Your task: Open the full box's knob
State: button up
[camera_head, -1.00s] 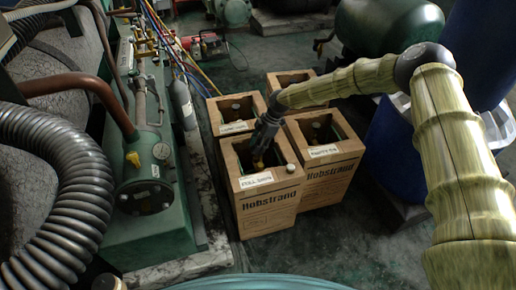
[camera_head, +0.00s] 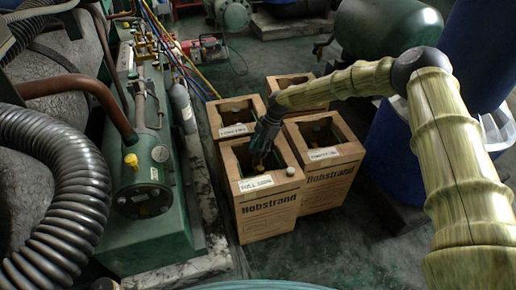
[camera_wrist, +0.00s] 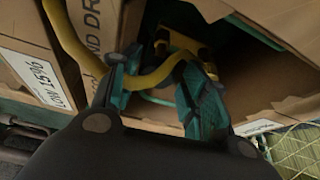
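The front cardboard box (camera_head: 268,219), marked Hobstrand, stands open at the top with a white label (camera_head: 256,183) on its rim; the label's wording is too blurred to read surely. A small brass-yellow valve part (camera_head: 260,168) shows inside it. My gripper (camera_head: 263,150) reaches down into this box, just above that part. In the wrist view its two teal fingers (camera_wrist: 160,85) are spread apart, with a yellow hose (camera_wrist: 150,78) passing between them. A yellow fitting (camera_wrist: 205,57) lies just beyond the right finger. The knob itself is not clearly visible, and I cannot tell whether a finger touches it.
Similar boxes stand behind (camera_head: 235,120) and to the right (camera_head: 328,187). A green machine (camera_head: 145,215) with pipes and hoses is on the left. A blue barrel (camera_head: 392,145) is at right. Open floor lies in front of the boxes.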

jog(key=shift+w+a+r, duration=0.15)
jog(key=shift+w+a, duration=0.05)
jog(key=shift+r, duration=0.1)
